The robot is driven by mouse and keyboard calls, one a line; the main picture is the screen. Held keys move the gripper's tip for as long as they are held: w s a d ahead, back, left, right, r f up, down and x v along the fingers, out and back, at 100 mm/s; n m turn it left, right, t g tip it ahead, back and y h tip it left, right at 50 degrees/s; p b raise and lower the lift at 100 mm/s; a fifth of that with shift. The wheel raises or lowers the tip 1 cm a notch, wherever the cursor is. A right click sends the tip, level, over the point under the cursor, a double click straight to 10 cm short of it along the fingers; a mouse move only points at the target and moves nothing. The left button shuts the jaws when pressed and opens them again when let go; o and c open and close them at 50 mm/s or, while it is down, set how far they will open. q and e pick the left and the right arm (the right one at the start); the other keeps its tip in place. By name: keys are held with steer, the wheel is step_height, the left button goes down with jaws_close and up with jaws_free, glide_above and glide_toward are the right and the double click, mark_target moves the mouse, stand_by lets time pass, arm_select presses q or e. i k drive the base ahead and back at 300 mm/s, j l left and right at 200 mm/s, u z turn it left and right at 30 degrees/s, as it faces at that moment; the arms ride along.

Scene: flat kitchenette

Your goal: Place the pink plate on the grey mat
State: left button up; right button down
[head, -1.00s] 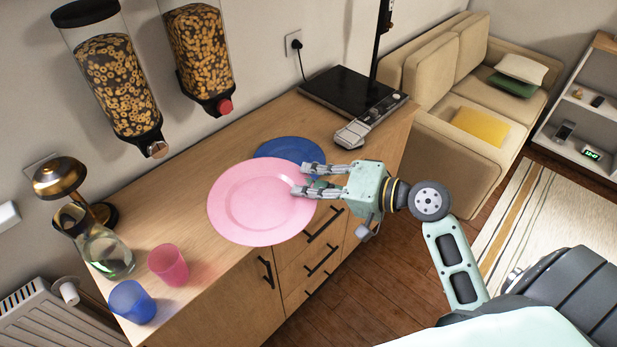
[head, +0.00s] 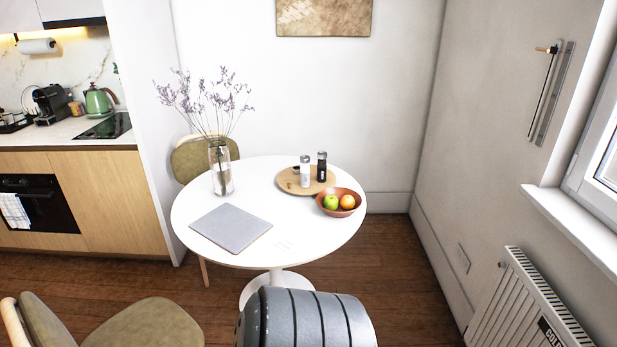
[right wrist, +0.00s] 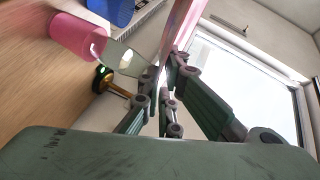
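The grey mat (head: 231,228) is a flat rectangle lying on the front left of the round white table (head: 300,245) in the head view. The pink plate (right wrist: 183,32) shows nearly edge-on in the right wrist view. My right gripper (right wrist: 168,82) is shut on the plate's rim, with the fingers on both sides of it. Most of the plate is out of the picture. Neither gripper shows in the head view, and my left gripper is in no view.
The table holds a flower vase (head: 221,170), a round wooden tray (head: 291,182) with two shakers, and a fruit bowl (head: 340,203). The mat is bare. A chair (head: 150,325) stands front left. A pink cup (right wrist: 75,38) and blue cup (right wrist: 112,10) are near the plate.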

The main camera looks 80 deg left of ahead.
mark_target(246, 221)
steer(key=j+u, duration=0.1)
steer(key=u, duration=0.35)
steer(key=j+u, duration=0.1)
steer(key=u, duration=0.85)
steer(key=i+j+u, duration=0.1)
steer(key=u, duration=0.4)
steer(key=i+j+u, duration=0.25)
steer(key=u, duration=0.2)
steer(key=i+j+u, duration=0.2)
steer(key=u, duration=0.3)
steer(key=i+u, duration=0.45)
steer(key=i+l, duration=0.1)
steer(key=i, duration=0.45)
steer(key=u, duration=0.05)
